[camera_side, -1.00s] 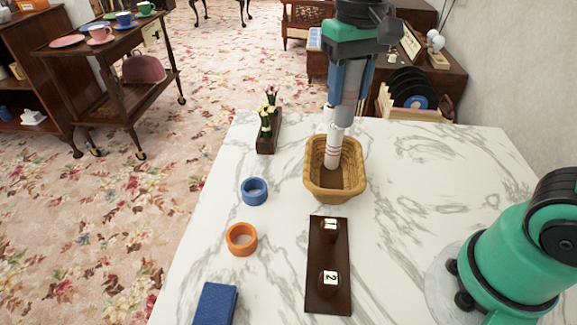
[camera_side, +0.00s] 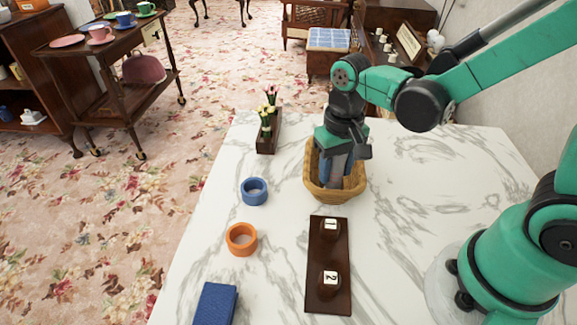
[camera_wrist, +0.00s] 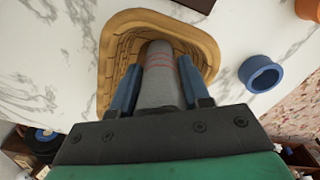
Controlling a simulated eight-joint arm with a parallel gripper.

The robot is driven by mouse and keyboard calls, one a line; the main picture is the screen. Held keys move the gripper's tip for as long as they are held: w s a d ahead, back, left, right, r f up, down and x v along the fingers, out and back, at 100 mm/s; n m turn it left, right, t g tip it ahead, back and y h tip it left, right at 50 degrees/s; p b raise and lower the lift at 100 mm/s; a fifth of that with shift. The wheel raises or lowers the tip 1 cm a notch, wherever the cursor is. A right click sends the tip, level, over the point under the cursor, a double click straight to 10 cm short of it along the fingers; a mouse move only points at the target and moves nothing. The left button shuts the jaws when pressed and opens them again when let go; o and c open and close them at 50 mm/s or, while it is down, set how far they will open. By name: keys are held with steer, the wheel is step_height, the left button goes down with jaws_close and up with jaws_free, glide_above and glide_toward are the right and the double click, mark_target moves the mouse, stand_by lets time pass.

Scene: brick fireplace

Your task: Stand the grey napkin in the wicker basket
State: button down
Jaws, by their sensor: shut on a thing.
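The wicker basket (camera_side: 334,193) stands on the marble table, and its rim also shows in the wrist view (camera_wrist: 150,17). The grey napkin (camera_wrist: 160,78) is a roll with thin red stripes. My gripper (camera_wrist: 160,88) has its two blue fingers closed on either side of the roll. In the side view my gripper (camera_side: 332,172) is down at the basket opening, with the grey napkin (camera_side: 340,170) between its fingers. The roll's far end is inside the basket. Whether it touches the basket floor is hidden.
A blue ring (camera_side: 254,192) and an orange ring (camera_side: 241,239) lie left of the basket. A dark board (camera_side: 328,255) with knobs marked 1 and 2 is in front. A flower box (camera_side: 268,136) stands behind left. A folded blue cloth (camera_side: 215,304) lies at front left.

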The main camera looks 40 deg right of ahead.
steer(key=shift+f, duration=0.25)
steer(key=shift+f, duration=0.1)
steer(key=c, duration=0.7)
jaws_free()
step_height(320, 180, up, 12)
steer(key=shift+r, duration=0.1)
steer(key=t, duration=0.1)
steer(key=d+f+n+t, duration=0.1)
steer(key=s+t, duration=0.1)
steer(key=shift+d+f+n+t, duration=0.15)
steer(key=shift+f+n+t, duration=0.15)
steer(key=shift+t, duration=0.1)
steer(key=t, duration=0.1)
steer(key=d+f+n+t, duration=0.1)
steer(key=t, duration=0.1)
